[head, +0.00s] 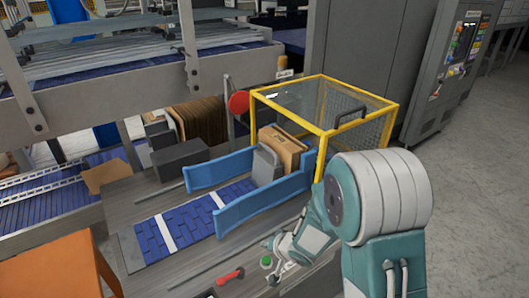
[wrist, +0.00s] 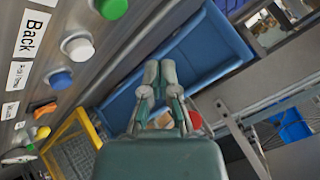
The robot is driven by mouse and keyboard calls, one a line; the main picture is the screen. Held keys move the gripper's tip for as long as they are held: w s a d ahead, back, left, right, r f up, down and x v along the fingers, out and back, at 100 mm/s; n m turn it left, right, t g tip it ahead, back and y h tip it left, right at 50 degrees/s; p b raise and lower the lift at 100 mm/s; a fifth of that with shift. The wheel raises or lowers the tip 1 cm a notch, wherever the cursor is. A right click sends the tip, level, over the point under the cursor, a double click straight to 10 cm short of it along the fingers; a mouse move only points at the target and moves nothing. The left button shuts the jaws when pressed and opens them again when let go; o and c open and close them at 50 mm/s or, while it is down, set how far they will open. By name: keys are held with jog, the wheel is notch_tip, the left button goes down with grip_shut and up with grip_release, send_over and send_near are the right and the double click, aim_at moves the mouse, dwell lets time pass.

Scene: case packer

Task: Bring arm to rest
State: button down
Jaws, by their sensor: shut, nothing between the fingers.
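My arm, teal and white, reaches in from the lower right of the head view and bends down beside the case packer. My gripper (head: 274,246) is low over the machine's front edge, near a green button (head: 266,261). In the wrist view my gripper (wrist: 160,70) has its two fingertips together, shut and empty. A blue guide rail (wrist: 205,60) shows behind the fingers; the gap between them cannot be told.
Blue guide rails (head: 262,199) flank the blue belt (head: 180,226), with folded cardboard (head: 284,150) between them. A yellow-framed guard (head: 318,131) stands behind my arm. A button panel (wrist: 45,60) is close in the wrist view. Grey floor (head: 470,190) is clear at right.

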jog(key=s+d+r+t+h, duration=0.1)
jog(key=s+d+r+h, duration=0.15)
jog(key=d+r, duration=0.5)
jog(key=s+d+r+h, duration=0.2)
jog(key=d+r+h, duration=0.2)
jog(key=r, duration=0.6)
jog(key=s+d+r+g, duration=0.1)
jog(key=s+r, duration=0.3)
jog(key=s, duration=0.6)
jog(key=s+d+r+n+g, duration=0.1)
jog(key=s+r, duration=0.3)
jog(key=s, duration=0.6)
jog(key=shift+s+d+r, duration=0.2)
jog(key=shift+s+d, duration=0.05)
jog(key=shift+d, duration=0.1)
